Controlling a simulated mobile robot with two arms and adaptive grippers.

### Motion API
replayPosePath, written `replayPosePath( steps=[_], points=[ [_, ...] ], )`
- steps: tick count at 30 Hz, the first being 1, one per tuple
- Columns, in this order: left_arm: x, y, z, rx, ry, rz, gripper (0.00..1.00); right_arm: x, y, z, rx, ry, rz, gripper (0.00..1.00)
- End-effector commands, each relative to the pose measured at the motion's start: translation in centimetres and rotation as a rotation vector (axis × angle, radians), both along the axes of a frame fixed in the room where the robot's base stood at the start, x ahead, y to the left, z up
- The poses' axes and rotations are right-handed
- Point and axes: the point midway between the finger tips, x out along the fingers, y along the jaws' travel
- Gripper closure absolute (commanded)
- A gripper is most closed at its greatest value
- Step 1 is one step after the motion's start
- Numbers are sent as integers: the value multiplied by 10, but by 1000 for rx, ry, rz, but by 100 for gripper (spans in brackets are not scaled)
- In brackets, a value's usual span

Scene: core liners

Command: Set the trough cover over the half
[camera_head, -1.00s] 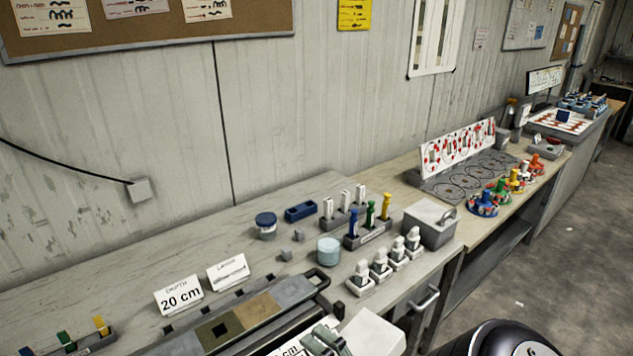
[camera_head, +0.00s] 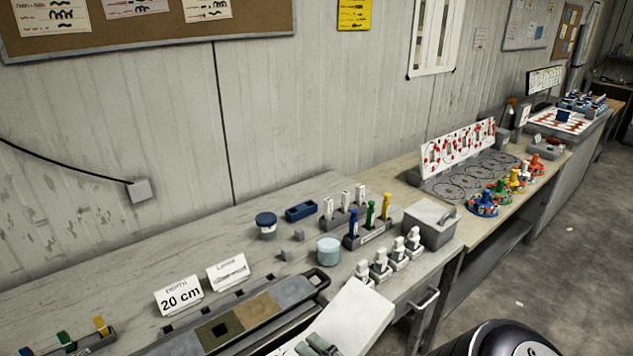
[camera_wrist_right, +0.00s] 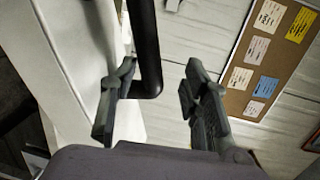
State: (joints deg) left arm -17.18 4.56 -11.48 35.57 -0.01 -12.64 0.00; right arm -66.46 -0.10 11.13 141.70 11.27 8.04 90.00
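A long open trough (camera_head: 268,318) lies along the bench front, with tan, olive and dark sections in it. A dark loop handle (camera_head: 317,279) stands at its far end. I cannot make out the trough cover with certainty. Grey-green gripper fingers show at the bottom edge of the head view (camera_head: 318,346), beside a white body; they look like my right gripper's. In the right wrist view my right gripper (camera_wrist_right: 160,68) has its fingers spread. A black bar (camera_wrist_right: 147,45) runs between them, close to the left finger, not visibly clamped. My left gripper is not in view.
A "20 cm" depth card (camera_head: 180,295) and a liner card (camera_head: 228,271) stand behind the trough. The back left bench is mostly clear.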

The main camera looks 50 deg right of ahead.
Motion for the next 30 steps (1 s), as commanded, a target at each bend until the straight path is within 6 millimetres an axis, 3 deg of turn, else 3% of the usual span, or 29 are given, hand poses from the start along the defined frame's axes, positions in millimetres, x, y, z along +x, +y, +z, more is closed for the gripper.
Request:
replayPosePath(
  steps=[17, 30],
  points=[
    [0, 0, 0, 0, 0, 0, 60, 0, 0, 1, 0, -2, 0, 99],
    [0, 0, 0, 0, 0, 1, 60, 0, 0, 1, -1, -4, 0, 100]
  ],
)
